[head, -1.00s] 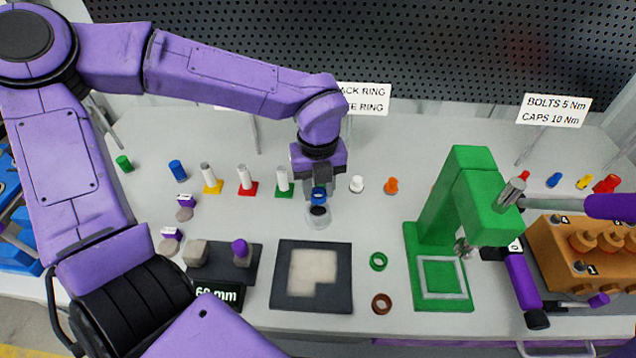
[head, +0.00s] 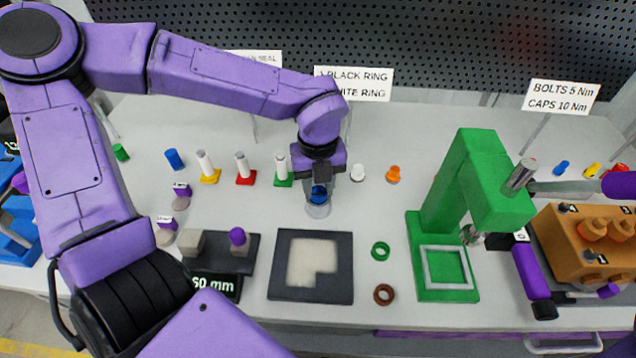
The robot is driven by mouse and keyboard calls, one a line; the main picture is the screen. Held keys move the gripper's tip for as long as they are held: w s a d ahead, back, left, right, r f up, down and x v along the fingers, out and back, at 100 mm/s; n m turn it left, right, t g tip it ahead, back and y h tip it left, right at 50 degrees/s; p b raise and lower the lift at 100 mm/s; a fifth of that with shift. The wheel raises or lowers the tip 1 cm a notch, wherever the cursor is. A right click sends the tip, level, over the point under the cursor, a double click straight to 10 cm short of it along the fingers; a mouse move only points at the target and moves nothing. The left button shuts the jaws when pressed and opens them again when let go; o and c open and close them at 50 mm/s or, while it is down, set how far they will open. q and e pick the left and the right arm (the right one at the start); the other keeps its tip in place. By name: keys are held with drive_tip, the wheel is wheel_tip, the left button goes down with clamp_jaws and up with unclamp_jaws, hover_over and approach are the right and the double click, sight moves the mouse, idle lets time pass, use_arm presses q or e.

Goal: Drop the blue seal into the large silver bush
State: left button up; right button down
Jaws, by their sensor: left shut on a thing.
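My left gripper (head: 319,184) points down near the middle of the table and is shut on the blue seal (head: 319,196). The large silver bush (head: 318,210) stands upright on the table directly under the gripper. The seal is at the bush's top opening; I cannot tell how far inside it sits, as the fingers hide part of it. My right gripper is not clearly seen; only a piece of purple and grey arm shows at the right edge.
A green press (head: 465,190) and an orange pump block (head: 585,240) stand to the right. A dark mat (head: 310,292) lies in front, with a green ring (head: 380,251) and a brown ring (head: 384,294) beside it. Coloured-base posts (head: 243,168) stand left of the gripper.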

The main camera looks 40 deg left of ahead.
idle(0.8)
use_arm(q)
drive_tip(key=o, duration=1.1)
wheel_tip(320, 180, up, 11)
drive_tip(key=shift+f, duration=0.2)
